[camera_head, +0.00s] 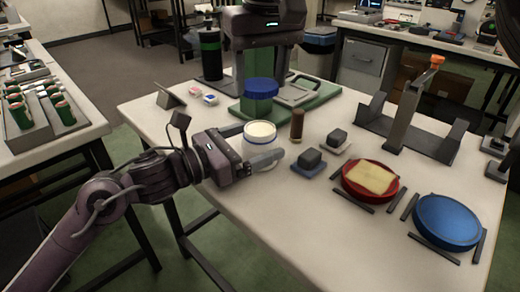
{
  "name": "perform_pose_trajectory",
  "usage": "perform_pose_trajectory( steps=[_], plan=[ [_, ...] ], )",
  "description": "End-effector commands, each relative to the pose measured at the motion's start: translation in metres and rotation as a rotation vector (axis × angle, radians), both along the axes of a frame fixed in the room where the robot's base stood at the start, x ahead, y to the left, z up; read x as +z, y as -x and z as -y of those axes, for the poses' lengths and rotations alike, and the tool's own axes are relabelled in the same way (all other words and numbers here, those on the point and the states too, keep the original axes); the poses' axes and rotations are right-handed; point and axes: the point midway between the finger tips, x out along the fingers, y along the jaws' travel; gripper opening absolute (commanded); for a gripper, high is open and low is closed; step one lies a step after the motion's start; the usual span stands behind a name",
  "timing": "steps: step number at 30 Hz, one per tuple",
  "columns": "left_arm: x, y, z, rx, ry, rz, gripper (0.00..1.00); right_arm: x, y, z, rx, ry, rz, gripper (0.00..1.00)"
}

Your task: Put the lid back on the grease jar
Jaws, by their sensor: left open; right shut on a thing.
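The grease jar (261,131) stands on the table, open, with a cream-coloured fill and a blue band below its rim. My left gripper (266,155) is open at the jar, a pale finger at its near side; the far finger is mostly hidden, and contact is hard to tell. My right gripper (260,77) comes down from the top of the view and is shut on the blue lid (261,87). The lid appears above and behind the jar, apart from it.
Right of the jar stand a brown cylinder (297,125), dark blocks on pads (309,160), a red dish with a yellow cloth (348,185) and a blue round dish (448,222). A grey bracket stand (405,118) is behind them. The table's front left is clear.

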Motion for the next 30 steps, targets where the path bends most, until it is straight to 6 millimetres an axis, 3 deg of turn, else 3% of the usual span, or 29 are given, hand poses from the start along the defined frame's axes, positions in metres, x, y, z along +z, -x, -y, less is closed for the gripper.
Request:
perform_pose_trajectory(
  steps=[6,21,30],
  plan=[
    [0.0,0.0,0.0,0.0,0.0,0.0,0.88,0.0,0.0,0.0,0.0,0.0,0.0,0.36],
    [0.0,0.0,0.0,0.0,0.001,-0.001,0.23,0.0,0.0,0.0,0.0,0.0,0.0,0.36],
    [0.0,0.0,0.0,0.0,0.001,-0.001,0.22,-0.026,0.002,0.001,0.003,-0.004,-0.006,0.36]
  ],
)
